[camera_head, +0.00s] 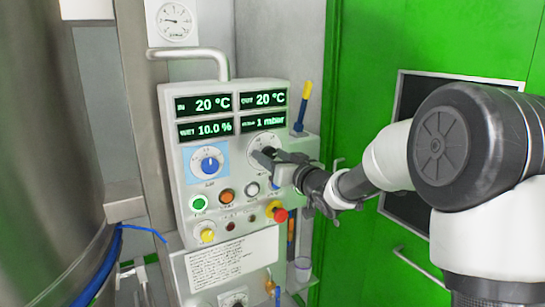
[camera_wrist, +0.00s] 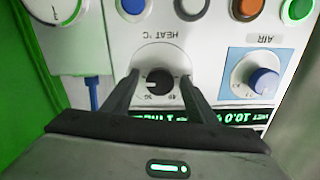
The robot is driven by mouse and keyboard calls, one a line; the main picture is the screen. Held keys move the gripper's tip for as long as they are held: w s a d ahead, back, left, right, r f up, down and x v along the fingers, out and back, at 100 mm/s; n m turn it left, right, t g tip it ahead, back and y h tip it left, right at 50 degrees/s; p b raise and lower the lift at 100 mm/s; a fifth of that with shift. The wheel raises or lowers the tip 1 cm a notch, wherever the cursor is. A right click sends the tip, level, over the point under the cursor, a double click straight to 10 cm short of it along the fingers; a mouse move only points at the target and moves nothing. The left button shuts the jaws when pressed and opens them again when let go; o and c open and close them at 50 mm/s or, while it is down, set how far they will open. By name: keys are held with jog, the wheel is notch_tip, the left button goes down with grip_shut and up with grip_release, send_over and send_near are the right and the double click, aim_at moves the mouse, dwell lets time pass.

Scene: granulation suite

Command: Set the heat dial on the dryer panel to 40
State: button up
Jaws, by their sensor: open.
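The dryer panel (camera_head: 180,150) is a pale box with lit displays reading 20 °C twice, 10.0 % and 1 mbar. Its heat dial, a black knob (camera_wrist: 159,83) on a white round scale, shows upside down in the wrist view under the "HEAT °C" label. Its scale figures and pointer are too small to read surely. My gripper (camera_wrist: 160,76) is open, with one finger on each side of the knob; I cannot tell whether they touch it. In the head view my gripper (camera_head: 266,158) covers most of the dial, and only the upper scale (camera_head: 263,138) shows.
The blue air dial (camera_head: 208,164) sits left of the heat dial. Below are a green button (camera_head: 198,203), an orange button (camera_head: 227,197) and a red emergency stop (camera_head: 280,214). A steel vessel (camera_head: 45,150) stands left; a green door (camera_head: 360,45) is behind.

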jog(key=shift+c, duration=0.3)
jog(key=c, duration=1)
